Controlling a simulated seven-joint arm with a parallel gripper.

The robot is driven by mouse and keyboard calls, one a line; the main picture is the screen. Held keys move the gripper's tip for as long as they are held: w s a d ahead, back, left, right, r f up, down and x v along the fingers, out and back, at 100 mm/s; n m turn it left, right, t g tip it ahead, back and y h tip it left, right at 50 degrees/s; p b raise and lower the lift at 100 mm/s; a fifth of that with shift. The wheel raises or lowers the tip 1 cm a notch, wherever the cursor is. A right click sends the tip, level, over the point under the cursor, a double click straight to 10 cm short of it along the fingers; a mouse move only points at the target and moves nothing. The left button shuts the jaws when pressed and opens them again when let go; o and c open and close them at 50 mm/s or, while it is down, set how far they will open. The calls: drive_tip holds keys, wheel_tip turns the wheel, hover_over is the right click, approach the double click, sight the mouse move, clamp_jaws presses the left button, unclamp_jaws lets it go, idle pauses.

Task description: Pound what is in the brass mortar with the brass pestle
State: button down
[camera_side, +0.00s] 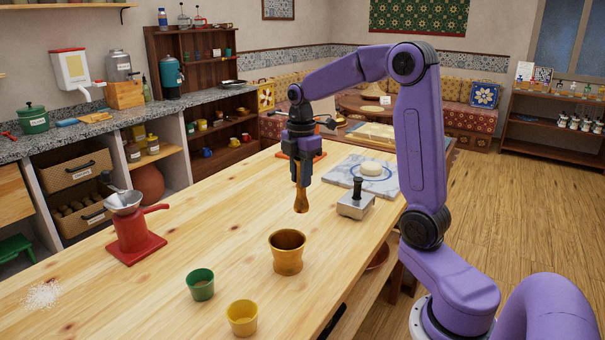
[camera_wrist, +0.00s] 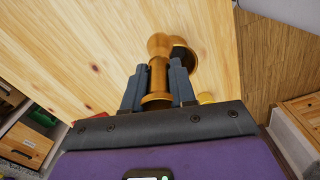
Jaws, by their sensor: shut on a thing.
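The brass mortar (camera_side: 287,256) stands upright on the wooden table, its dark mouth open to the top. Its contents cannot be made out. My gripper (camera_side: 301,176) is shut on the brass pestle (camera_side: 301,198), which hangs upright above the table, behind and above the mortar in the side view. In the wrist view the pestle (camera_wrist: 159,72) sits between the two fingers of my gripper (camera_wrist: 159,85). Its far end covers part of the mortar (camera_wrist: 183,54), whose dark mouth shows beside it.
A green cup (camera_side: 200,285) and a yellow cup (camera_side: 242,318) stand near the mortar. A red stand with a metal bowl (camera_side: 130,225) is at the left. A grey block with a black handle (camera_side: 356,203) and a marble board (camera_side: 345,170) lie behind. White grains (camera_side: 42,296) lie front left.

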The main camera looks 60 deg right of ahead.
drive_tip(key=a, duration=0.7)
wheel_tip(320, 180, down, 9)
drive_tip(key=shift+s+a+r, duration=0.2)
drive_tip(key=shift+s, duration=0.1)
idle(0.4)
idle(0.4)
idle(1.3)
drive_tip(key=shift+f, duration=0.1)
drive_tip(key=shift+f, duration=1.45)
drive_tip(key=shift+r, duration=0.1)
drive_tip(key=shift+r, duration=1.4)
